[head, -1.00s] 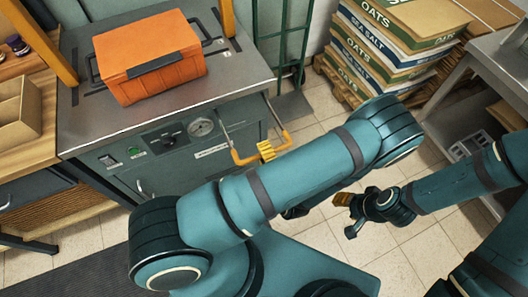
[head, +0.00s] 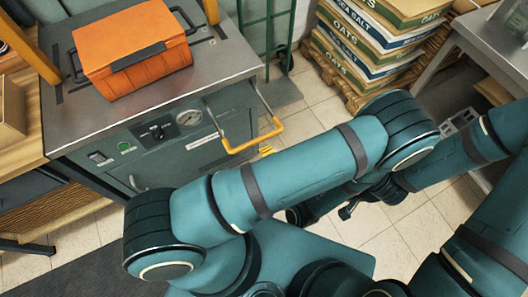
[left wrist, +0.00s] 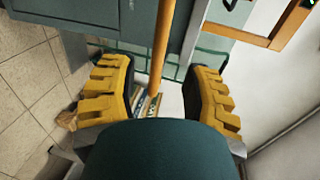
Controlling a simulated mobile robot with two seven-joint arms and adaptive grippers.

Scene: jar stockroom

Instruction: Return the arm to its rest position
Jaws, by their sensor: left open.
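My left gripper (head: 266,151) shows in the head view only as small yellow fingertips. They sit just below the yellow bar handle (head: 254,140) on the grey-green cabinet (head: 190,135), and my arm hides the rest. In the left wrist view the two yellow fingers (left wrist: 160,95) are spread wide with nothing clamped. An orange bar (left wrist: 162,50) runs between them in the picture; its depth relative to the fingertips is hard to tell. My right arm comes in from the right. Its hand is mostly hidden behind my left arm, so its fingers cannot be made out.
An orange case (head: 135,55) with a dark handle sits on the cabinet's metal top (head: 215,65). Stacked oats and sea salt sacks (head: 375,50) stand on a pallet at the back. A metal table (head: 485,40) is at right.

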